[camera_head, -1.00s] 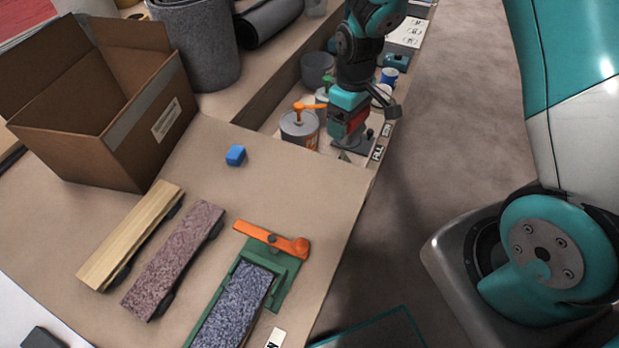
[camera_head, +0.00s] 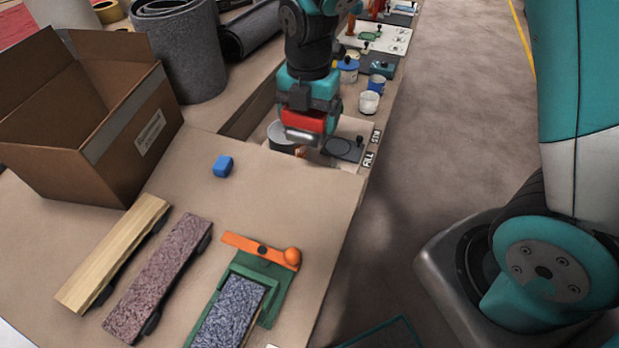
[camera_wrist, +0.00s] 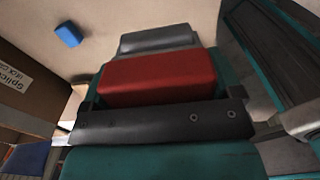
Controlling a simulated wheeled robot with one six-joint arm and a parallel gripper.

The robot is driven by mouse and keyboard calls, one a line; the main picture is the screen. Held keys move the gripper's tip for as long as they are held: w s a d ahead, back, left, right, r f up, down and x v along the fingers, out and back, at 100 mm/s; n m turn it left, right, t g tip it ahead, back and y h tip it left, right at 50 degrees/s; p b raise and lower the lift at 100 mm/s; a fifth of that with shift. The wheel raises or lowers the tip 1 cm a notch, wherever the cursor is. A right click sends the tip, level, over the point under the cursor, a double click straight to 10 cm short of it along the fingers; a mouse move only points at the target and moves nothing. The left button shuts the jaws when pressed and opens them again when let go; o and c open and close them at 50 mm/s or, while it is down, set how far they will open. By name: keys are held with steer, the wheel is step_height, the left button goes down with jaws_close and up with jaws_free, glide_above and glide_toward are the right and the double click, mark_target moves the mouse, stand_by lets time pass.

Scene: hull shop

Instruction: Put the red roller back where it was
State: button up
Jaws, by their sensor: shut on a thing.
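My gripper (camera_head: 303,122) is shut on the red roller (camera_head: 304,119). The held thing shows as a red block with a rounded grey part along its outer edge, and it fills the middle of the wrist view (camera_wrist: 158,78). I cannot tell whether the roller touches anything below.
An open cardboard box (camera_head: 145,135) stands left. A blue block (camera_head: 222,166) lies on the bench. A wooden bar (camera_head: 112,254), a purplish bar (camera_head: 157,278) and a green holder (camera_head: 279,289) with an orange bar (camera_head: 260,250) lie nearer.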

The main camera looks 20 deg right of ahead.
glide_above(309, 188)
step_height(309, 188, down, 16)
steer(key=shift+w+f, duration=0.1)
steer(key=shift+f, duration=0.1)
stand_by(0.3)
steer(key=shift+f+b, duration=0.3)
steer(key=shift+f, duration=0.4)
steer(key=c, duration=0.5)
steer(key=o, duration=1.6)
steer(key=shift+f, duration=0.1)
steer(key=shift+c, duration=0.2)
steer(key=shift+o, duration=0.2)
